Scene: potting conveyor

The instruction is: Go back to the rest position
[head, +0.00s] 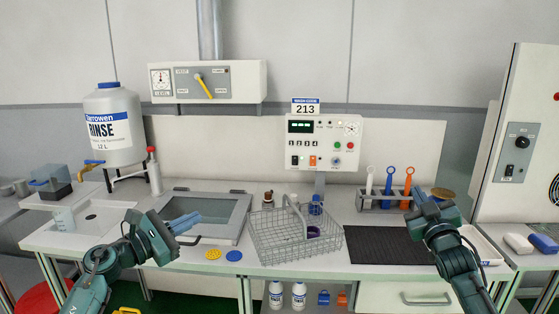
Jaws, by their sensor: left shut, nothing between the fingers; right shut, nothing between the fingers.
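My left gripper (186,222) is shut and empty. It is above the front left of the bench, in front of the grey framed glass lid (205,209), with its fingers pointing right. My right gripper (424,199) is shut and empty. It is raised over the right end of the black mat (385,246), with its fingers pointing up and away toward the tool rack (383,203). It hides part of the rack's right side and the bench behind it.
A wire basket (293,243) with a raised handle stands mid-bench, a dark purple item inside. Yellow (213,254) and blue (234,256) discs lie near the front edge. A rinse tank (112,125) stands at left. A white tray (483,245) is right of my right arm.

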